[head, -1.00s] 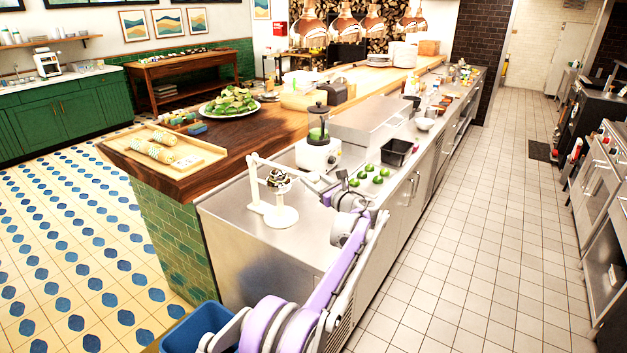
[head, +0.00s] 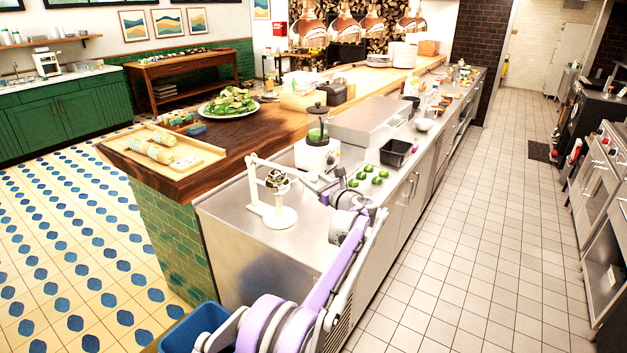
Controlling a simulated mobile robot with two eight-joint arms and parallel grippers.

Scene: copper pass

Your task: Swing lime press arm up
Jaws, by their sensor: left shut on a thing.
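The white lime press (head: 251,182) stands on the near end of the steel counter, with an upright post and a round base. Its arm reaches from the top of the post to the right, sloping slightly down. A small dark and metallic part sits under the arm, above the base. My left gripper (head: 324,186) is at the far right end of the press arm and is shut on it; the fingertips are small and partly hidden by my own wrist. My right gripper is out of view.
Several green limes (head: 367,176) lie on the counter just right of my left gripper. A blender (head: 317,152) stands behind it, and a black bin (head: 395,152) is farther right. A wooden tray (head: 205,152) lies on the wooden counter at left. Steel around the press base is clear.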

